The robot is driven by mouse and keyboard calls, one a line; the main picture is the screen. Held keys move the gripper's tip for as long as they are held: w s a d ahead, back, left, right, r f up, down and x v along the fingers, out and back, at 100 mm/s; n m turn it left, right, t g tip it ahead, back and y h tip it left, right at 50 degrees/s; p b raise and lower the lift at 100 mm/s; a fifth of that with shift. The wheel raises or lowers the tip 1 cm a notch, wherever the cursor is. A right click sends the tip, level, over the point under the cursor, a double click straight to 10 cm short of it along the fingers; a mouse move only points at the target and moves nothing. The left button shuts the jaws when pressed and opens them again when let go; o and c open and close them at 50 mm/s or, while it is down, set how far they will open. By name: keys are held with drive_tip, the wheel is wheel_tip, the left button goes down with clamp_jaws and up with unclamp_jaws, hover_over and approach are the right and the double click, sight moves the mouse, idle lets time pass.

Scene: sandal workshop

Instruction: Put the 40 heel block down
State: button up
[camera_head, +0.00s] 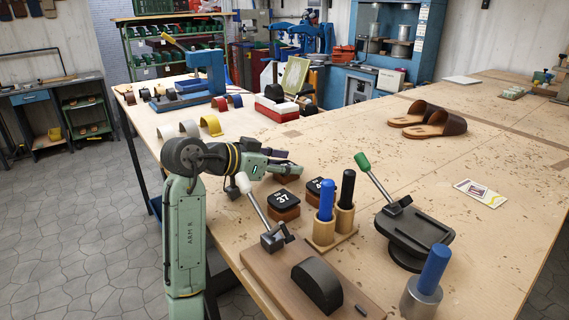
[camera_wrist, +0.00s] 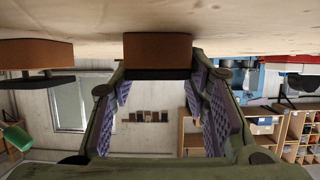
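My gripper (camera_head: 297,161) is low over the bench, pointing right, with its purple-padded fingers spread apart. A brown heel block (camera_head: 286,179) with a dark top sits on the bench just below the near finger, partly hidden by it. In the wrist view, which is upside down, this block (camera_wrist: 158,50) is centred at the fingertips, its dark top about level with them; no number shows on it. A block marked 37 (camera_head: 284,204) stands nearer the camera. Another block (camera_head: 318,190), its label starting with 4, stands to its right, partly behind a blue handle.
A wooden stand with blue (camera_head: 327,201) and black (camera_head: 347,189) handled tools stands close to the right. A green-knobbed press (camera_head: 415,228) and a board with a lever and black form (camera_head: 318,285) are nearer. Sandals (camera_head: 436,122) lie farther back. The bench between is clear.

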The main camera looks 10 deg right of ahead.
drive_tip(key=o, duration=0.3)
drive_tip(key=shift+o, duration=0.2)
drive_tip(key=shift+r, duration=0.1)
drive_tip(key=shift+r, duration=0.2)
drive_tip(key=b+v, duration=0.2)
drive_tip(key=v, duration=1)
